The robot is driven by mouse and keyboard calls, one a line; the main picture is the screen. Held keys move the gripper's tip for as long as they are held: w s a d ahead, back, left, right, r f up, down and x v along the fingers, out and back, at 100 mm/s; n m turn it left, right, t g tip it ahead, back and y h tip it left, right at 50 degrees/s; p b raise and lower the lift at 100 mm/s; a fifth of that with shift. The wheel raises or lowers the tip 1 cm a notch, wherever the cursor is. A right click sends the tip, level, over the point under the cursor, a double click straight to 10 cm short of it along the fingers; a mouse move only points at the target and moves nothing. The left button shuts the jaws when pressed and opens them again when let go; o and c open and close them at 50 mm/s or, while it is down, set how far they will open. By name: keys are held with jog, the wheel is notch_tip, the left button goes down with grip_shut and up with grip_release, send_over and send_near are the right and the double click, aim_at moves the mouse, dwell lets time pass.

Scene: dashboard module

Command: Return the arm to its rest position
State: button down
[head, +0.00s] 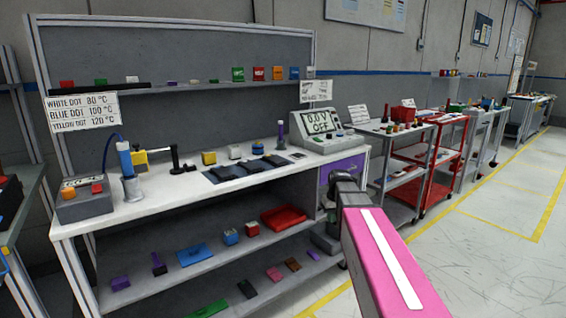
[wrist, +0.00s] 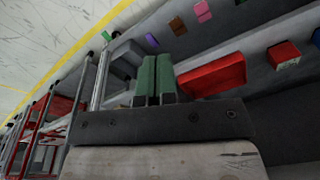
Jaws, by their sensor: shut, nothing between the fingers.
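My arm shows in the head view as a pink link (head: 392,265) with a white stripe, reaching from the bottom right toward the front of the workbench's right end. A grey and dark joint (head: 345,190) is at its far end. My gripper's fingers cannot be made out in the head view. In the wrist view my gripper (wrist: 157,58) has two green fingers side by side, closed together with nothing between them. The wrist picture is tilted and shows the bench's lower shelf beyond the fingers, with a red tray (wrist: 212,75) beside them.
The white workbench (head: 150,212) carries a dial unit (head: 84,198), a blue-handled tool (head: 126,160) in a stand, dark pads and a meter (head: 318,130) reading "0.0 V OFF". Small parts lie on the lower shelf. A red cart (head: 440,165) stands right. Floor (head: 490,240) at right is clear.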

jog(key=s+f+m+g+h, duration=0.1)
jog(key=s+f+m, duration=0.1)
jog(key=s+f, duration=1.3)
jog(key=s, duration=0.2)
jog(key=shift+s+a+m, duration=0.25)
jog(key=shift+s+m, duration=0.05)
